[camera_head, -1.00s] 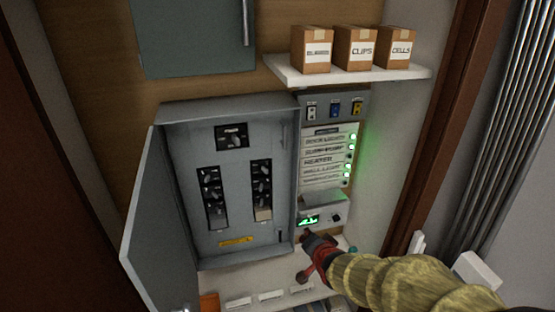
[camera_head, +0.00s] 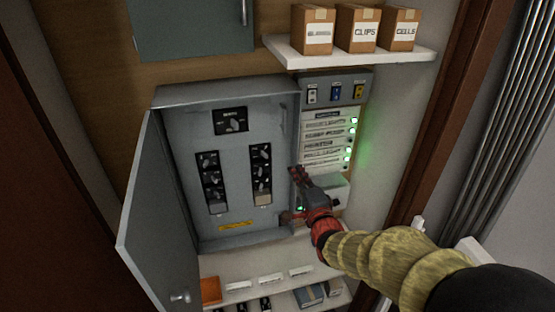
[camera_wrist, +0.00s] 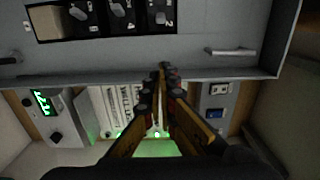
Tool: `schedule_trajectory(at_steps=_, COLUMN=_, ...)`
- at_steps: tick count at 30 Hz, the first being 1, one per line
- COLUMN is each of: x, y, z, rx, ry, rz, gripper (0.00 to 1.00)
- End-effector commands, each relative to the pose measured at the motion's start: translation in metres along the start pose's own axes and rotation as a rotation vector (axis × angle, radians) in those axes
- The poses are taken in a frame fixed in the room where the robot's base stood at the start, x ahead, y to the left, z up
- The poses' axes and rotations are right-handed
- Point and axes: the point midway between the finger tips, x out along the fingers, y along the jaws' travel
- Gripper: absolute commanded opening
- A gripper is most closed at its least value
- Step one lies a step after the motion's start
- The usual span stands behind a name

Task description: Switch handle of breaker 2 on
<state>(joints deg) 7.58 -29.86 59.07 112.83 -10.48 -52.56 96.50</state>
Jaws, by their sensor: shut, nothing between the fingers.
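An open grey breaker panel (camera_head: 228,222) has two columns of black breakers. In the right column, the top breaker (camera_head: 262,153) appears to be breaker 2. In the wrist view, a black breaker (camera_wrist: 160,17) sits at the right end of the strip, cut by the top edge, beside a mark that looks like a 2. Its grey handle is small, and its on or off position is unclear. My gripper (camera_head: 298,174) is shut and empty, in front of the panel's right edge, right of and lower than that breaker. In the wrist view, my fingertips (camera_wrist: 163,70) point toward the strip, apart from it.
The panel door (camera_head: 150,215) stands open on the left. A label board (camera_head: 327,140) with green lights is right of the panel. A white shelf (camera_head: 350,54) with boxes is above. Small items lie on a lower shelf (camera_head: 235,299). A bar handle (camera_wrist: 230,51) shows in the wrist view.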

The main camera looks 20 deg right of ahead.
Motion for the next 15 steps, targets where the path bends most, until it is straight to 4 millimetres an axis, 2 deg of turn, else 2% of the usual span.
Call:
schedule_trajectory(at_steps=7, x=0.017, y=0.000, z=0.000, rx=0.000, ry=0.000, rz=0.001, gripper=0.00)
schedule_trajectory(at_steps=15, x=0.064, y=0.000, z=0.000, rx=-0.001, ry=-0.001, rz=0.002, gripper=0.00)
